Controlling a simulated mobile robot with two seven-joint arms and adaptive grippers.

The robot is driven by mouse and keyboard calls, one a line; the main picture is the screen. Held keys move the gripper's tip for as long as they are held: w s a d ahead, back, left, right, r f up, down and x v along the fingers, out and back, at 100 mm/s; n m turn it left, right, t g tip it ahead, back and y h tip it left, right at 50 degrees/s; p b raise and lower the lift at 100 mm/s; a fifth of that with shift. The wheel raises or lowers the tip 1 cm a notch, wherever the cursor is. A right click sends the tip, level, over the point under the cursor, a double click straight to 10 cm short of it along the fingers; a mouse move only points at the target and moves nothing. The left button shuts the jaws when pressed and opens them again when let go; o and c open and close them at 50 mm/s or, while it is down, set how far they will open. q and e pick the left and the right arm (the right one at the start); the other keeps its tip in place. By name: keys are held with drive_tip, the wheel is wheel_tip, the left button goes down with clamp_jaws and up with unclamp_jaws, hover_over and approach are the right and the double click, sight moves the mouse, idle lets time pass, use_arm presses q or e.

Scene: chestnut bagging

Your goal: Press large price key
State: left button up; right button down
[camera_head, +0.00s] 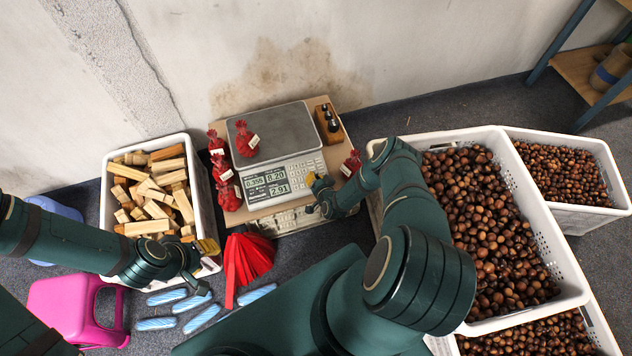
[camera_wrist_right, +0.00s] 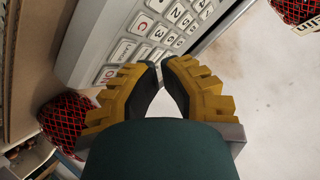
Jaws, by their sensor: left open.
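The scale (camera_head: 275,140) stands on a board by the wall, with a grey pan, lit display (camera_head: 267,183) and keypad (camera_head: 304,168). My right gripper (camera_head: 313,190) is at the front right of the keypad. In the right wrist view, the keypad (camera_wrist_right: 155,35) shows light number keys, "C" and a red-lettered "ON" key. My right gripper (camera_wrist_right: 160,65) has its yellow-padded fingertips together, empty, over the keypad's edge; I cannot tell whether they touch a key. The large price key cannot be made out. My left gripper (camera_head: 205,270) is open and empty beside the wood crate.
A filled red net bag (camera_head: 246,138) lies on the pan; several more (camera_head: 226,180) stand left of the scale. Empty red nets (camera_head: 247,262) hang in front. A crate of wood (camera_head: 112,190) is left; chestnut crates (camera_head: 520,215) are right. A pink stool (camera_head: 75,305) is front left.

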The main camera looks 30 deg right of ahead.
drive_tip(key=shift+f, duration=0.1)
drive_tip(key=shift+w+f, duration=0.1)
drive_tip(key=shift+f, duration=0.2)
drive_tip(key=shift+w+d+f, duration=0.1)
drive_tip(key=shift+f, duration=0.25)
idle(0.6)
drive_tip(key=shift+r, duration=0.1)
drive_tip(key=shift+s+r+p, duration=0.25)
drive_tip(key=shift+r+p, duration=0.35)
drive_tip(key=shift+r, duration=0.05)
drive_tip(key=r+p, duration=0.1)
drive_tip(key=s+r+p, duration=0.1)
drive_tip(key=r+p, duration=0.2)
drive_tip(key=shift+s+a+r, duration=0.25)
drive_tip(key=shift+r, duration=0.1)
idle(0.3)
